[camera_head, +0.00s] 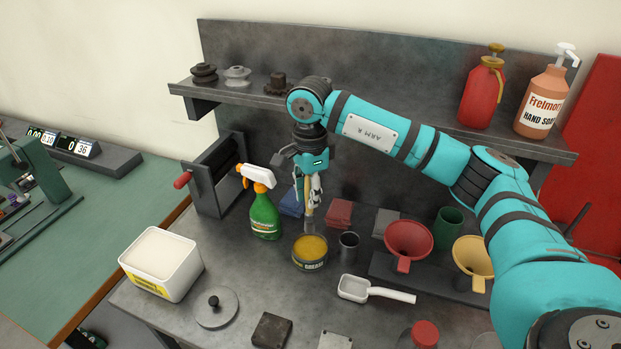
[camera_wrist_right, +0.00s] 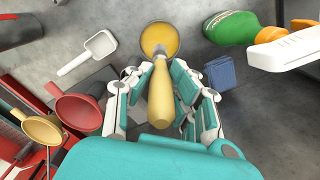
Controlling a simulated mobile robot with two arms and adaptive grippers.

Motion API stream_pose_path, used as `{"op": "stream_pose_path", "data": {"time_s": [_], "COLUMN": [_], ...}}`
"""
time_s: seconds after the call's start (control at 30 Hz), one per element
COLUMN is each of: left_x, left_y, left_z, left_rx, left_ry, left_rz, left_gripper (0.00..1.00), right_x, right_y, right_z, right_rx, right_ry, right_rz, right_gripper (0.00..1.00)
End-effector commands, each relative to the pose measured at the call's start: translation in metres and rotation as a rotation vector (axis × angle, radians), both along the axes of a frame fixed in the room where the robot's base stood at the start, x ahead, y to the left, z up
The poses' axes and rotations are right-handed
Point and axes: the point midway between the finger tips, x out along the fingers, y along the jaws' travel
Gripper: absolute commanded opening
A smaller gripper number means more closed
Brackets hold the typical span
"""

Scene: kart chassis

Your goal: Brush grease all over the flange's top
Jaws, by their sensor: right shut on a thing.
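My right gripper (camera_head: 311,190) is shut on a brush with a pale yellow handle (camera_wrist_right: 161,103). The handle sits between the fingers (camera_wrist_right: 162,85) and the brush (camera_head: 309,212) points down. An open tin of yellow grease (camera_head: 310,265) stands on the bench just below it, also in the wrist view (camera_wrist_right: 172,36). The brush end is at or over the tin; I cannot tell whether it touches the grease. A grey round disc with a raised dark centre (camera_head: 222,318) lies at the front left of the bench; it may be the flange, but I cannot be sure. My left gripper is not in view.
A green spray bottle (camera_head: 264,217) and white tub (camera_head: 165,268) stand left of the tin. A metal cup (camera_head: 348,246), white scoop (camera_head: 376,291), red funnel (camera_head: 409,243) and yellow funnel (camera_head: 474,257) are to the right. A shelf (camera_head: 400,122) runs behind. Bare bench lies between disc and tin.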

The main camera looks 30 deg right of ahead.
Motion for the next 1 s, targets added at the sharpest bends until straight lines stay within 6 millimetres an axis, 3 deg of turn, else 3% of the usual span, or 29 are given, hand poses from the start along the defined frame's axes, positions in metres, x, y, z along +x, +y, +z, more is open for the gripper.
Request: {"op": "stream_pose_path", "data": {"time_s": [0.4,0.63,1.0], "left_x": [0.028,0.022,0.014], "left_y": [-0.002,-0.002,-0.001], "left_z": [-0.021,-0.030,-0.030], "left_rx": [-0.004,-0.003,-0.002], "left_ry": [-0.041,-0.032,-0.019], "left_rz": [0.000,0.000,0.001], "left_gripper": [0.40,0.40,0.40], "right_x": [0.000,0.000,0.000], "right_y": [0.000,0.000,0.000], "right_z": [-0.039,-0.056,-0.057], "right_rx": [-0.001,-0.001,-0.001], "right_ry": [0.001,0.000,0.000], "right_rz": [0.000,0.001,0.001], "right_gripper": [0.00,0.00,0.00]}}
